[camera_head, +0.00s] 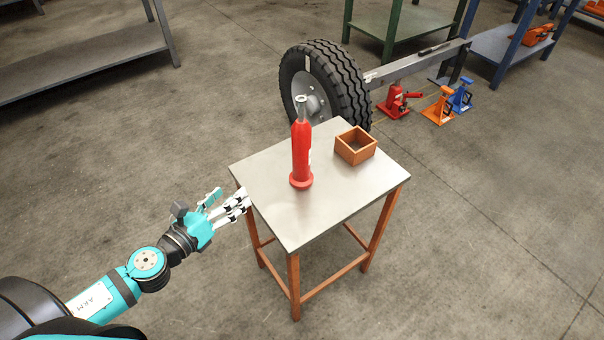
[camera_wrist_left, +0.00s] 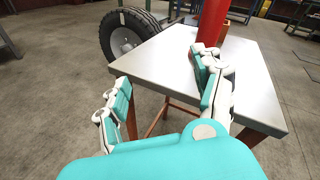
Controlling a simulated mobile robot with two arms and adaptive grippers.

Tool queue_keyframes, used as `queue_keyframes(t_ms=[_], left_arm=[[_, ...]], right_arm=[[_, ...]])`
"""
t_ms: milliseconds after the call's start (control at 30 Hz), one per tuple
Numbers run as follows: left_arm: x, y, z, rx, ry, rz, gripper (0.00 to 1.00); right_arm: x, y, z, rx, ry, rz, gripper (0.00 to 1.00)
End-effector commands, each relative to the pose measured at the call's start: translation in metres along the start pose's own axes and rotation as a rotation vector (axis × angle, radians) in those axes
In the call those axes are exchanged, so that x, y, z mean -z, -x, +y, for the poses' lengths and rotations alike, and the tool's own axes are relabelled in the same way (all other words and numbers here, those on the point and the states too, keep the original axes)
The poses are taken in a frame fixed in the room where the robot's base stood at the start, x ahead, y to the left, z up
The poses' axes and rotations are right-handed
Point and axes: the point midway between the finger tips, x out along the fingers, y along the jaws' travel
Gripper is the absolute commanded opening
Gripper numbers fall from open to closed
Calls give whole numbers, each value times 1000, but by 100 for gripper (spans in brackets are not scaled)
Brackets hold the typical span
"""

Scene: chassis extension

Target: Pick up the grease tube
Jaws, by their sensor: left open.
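The grease tube (camera_head: 301,155) is a red cylinder with a wider red base and a grey nozzle on top. It stands upright on the small table (camera_head: 340,200), left of the middle of its top. My left gripper (camera_head: 228,199) is open and empty at the table's left edge, to the left of the tube and apart from it. In the left wrist view the lower part of the tube (camera_wrist_left: 212,22) shows beyond the right finger of my left gripper (camera_wrist_left: 165,95); its top is out of that view. My right gripper is in neither view.
An open orange-brown box (camera_head: 355,146) sits on the table, right of and behind the tube. A large wheel (camera_head: 325,82) stands on the floor behind the table. Red (camera_head: 394,101), orange (camera_head: 440,106) and blue (camera_head: 461,96) jacks stand farther back. The table's front area is bare.

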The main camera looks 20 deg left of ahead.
Motion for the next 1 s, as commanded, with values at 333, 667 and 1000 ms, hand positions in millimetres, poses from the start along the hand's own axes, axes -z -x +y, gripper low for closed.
queue_keyframes(t_ms=[333,667,1000], left_arm=[[-41,10,-86,211,-379,-123,68],[-48,-29,-95,208,-376,-125,68],[-51,-80,-106,207,-375,-124,68]], right_arm=[[0,35,2,-4,-3,20,40],[-7,-26,-1,2,1,-13,40],[-27,-79,-4,7,7,-41,40]])
